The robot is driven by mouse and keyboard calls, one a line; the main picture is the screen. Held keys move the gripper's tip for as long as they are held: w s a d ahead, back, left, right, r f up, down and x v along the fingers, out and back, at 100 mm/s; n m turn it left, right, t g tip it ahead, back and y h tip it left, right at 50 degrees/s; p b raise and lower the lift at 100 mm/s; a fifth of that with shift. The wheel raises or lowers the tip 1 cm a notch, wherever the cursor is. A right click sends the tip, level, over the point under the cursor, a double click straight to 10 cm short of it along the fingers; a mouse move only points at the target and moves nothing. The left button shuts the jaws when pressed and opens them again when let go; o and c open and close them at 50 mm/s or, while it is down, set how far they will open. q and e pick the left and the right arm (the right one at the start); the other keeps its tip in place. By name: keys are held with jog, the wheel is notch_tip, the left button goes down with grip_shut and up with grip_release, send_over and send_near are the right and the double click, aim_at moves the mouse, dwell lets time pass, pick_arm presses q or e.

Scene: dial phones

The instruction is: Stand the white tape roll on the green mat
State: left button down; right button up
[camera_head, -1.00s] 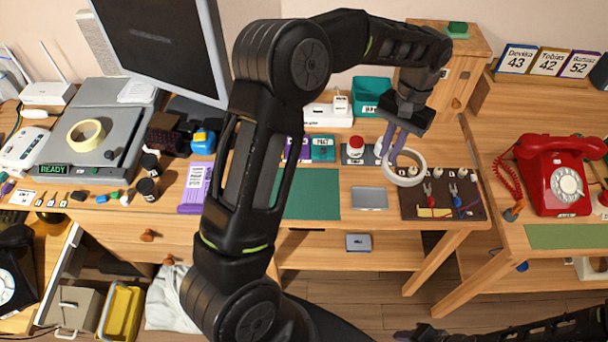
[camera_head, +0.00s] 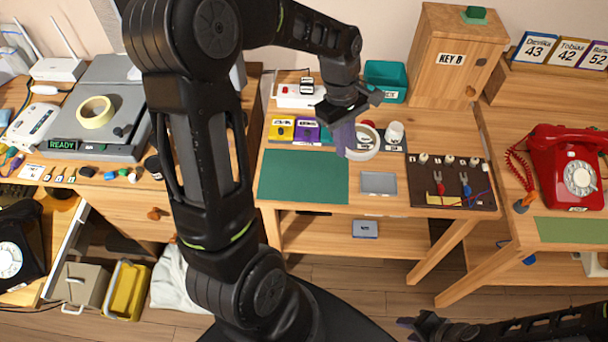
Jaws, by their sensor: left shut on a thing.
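The white tape roll (camera_head: 362,155) is a pale ring held at its left side by my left gripper (camera_head: 346,140). The purple fingers are shut on it. The roll appears raised, with its open side facing my view, in front of a red-topped item. The green mat (camera_head: 303,178) lies bare on the middle desk, left of and nearer than the roll. My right gripper (camera_head: 408,325) is empty-looking at the bottom right, far from the mat; its jaw opening is unclear.
A grey plate (camera_head: 379,183) lies right of the mat. Yellow (camera_head: 281,128) and purple blocks stand behind it. A white cup (camera_head: 395,132) stands right of the roll. A wired board (camera_head: 452,182) is further right. Another tape roll (camera_head: 94,112) lies on a grey machine.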

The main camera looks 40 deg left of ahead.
pick_arm(q)
jog(key=s+n, duration=0.1)
jog(key=n, duration=0.1)
jog(key=s+a+f+n+t, duration=0.1)
jog(key=s+n, duration=0.1)
jog(key=n, duration=0.1)
jog(key=s+a+n, duration=0.1)
jog(key=n, duration=0.1)
jog(key=shift+s+a+f, duration=0.1)
jog(key=shift+s+f, duration=0.2)
jog(key=shift+s, duration=0.1)
send_over(323, 187)
jog(key=f, duration=0.5)
jog(key=shift+s+a+f, duration=0.1)
jog(key=shift+a+f, duration=0.2)
jog(key=shift+f, duration=0.1)
notch_tip(323, 187, down, 4)
jog(key=shift+f, duration=0.15)
